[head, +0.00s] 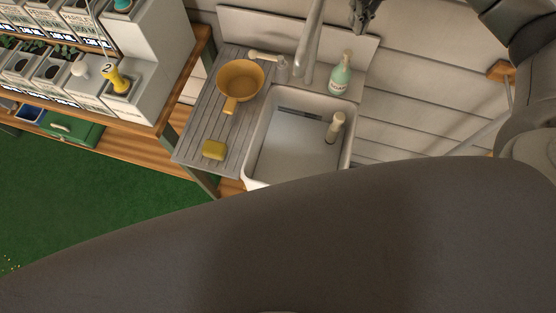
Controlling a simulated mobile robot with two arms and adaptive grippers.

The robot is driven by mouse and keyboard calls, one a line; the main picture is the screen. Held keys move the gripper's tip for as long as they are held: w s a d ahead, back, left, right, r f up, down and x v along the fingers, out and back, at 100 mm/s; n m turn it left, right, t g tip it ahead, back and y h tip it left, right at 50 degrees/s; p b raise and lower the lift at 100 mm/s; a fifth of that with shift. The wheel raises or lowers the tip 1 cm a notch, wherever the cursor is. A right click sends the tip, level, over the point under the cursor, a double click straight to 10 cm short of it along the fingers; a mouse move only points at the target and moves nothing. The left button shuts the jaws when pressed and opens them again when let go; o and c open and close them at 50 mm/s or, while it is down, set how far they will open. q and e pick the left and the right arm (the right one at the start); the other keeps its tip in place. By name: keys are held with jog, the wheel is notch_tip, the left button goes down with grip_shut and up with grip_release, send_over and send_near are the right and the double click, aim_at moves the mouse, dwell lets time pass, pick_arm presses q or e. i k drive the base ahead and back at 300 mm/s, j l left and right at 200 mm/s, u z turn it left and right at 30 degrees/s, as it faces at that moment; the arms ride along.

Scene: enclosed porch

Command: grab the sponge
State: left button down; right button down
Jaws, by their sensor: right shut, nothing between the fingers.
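A small yellow block, which looks like the sponge (214,149), lies flat on the slatted grey draining board (196,130), near its front edge. My right gripper (363,22) shows at the top edge of the head view, only partly in the picture. It is shut and empty, up and to the right of the sponge and well apart from it. My left gripper is not in view.
A yellow pan (240,82) sits on the board behind the sponge. The white sink (290,155) right of the board holds a pale bottle-like object (335,126). A green bottle (341,74) and tap (308,42) stand behind. A shelf (150,118) with pots is left. A dark shape hides the bottom.

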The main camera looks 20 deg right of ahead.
aim_at(214, 149)
jog(key=k, duration=1.5)
